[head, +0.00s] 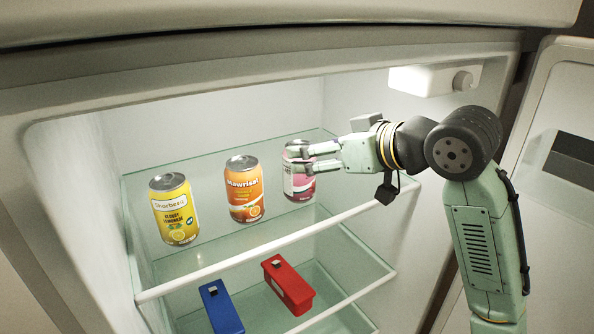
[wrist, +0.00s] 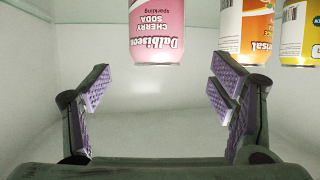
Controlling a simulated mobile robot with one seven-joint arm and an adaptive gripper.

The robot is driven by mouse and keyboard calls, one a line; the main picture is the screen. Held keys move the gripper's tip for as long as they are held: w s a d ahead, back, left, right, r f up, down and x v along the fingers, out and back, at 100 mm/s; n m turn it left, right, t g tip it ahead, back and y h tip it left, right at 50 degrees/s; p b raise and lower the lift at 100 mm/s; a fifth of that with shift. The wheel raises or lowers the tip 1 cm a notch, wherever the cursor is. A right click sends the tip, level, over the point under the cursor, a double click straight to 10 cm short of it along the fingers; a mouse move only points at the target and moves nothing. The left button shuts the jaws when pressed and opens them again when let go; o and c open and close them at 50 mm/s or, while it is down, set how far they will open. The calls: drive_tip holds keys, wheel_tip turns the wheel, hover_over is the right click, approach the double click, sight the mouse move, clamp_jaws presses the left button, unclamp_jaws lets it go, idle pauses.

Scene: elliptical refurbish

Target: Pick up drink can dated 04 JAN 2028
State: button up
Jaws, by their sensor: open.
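Three drink cans stand upright in a row on the upper glass shelf of an open fridge. In the head view they are a yellow lemonade can (head: 174,209), an orange can (head: 245,188) and a pink cherry soda can (head: 298,187). My gripper (head: 302,157) is open at the pink can and partly hides its upper part. In the wrist view, the pink can (wrist: 157,30) appears upside down, beyond and between the fingers of my empty gripper (wrist: 158,88). The orange can (wrist: 246,30) and yellow can (wrist: 299,35) are to its right there. No date is readable on any can.
A blue box (head: 221,307) and a red box (head: 288,285) sit on the level below. The glass shelf (head: 215,255) has a pale front rail. A white lamp housing (head: 434,79) is at the upper right, and the open fridge door (head: 570,200) stands at right.

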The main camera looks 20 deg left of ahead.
sight(298, 188)
drive_tip(key=shift+d+f+p+x, duration=0.1)
drive_tip(key=shift+f+p+x, duration=0.05)
drive_tip(key=shift+x, duration=1.05)
drive_tip(key=shift+d+f+p+x, duration=0.1)
drive_tip(key=shift+f+x, duration=0.1)
drive_tip(key=shift+x, duration=0.95)
drive_tip(key=shift+d+f+p+x, duration=0.1)
drive_tip(key=shift+f+p+x, duration=0.05)
drive_tip(key=shift+x, duration=1.05)
drive_tip(key=shift+c, duration=0.5)
drive_tip(key=c, duration=1.5)
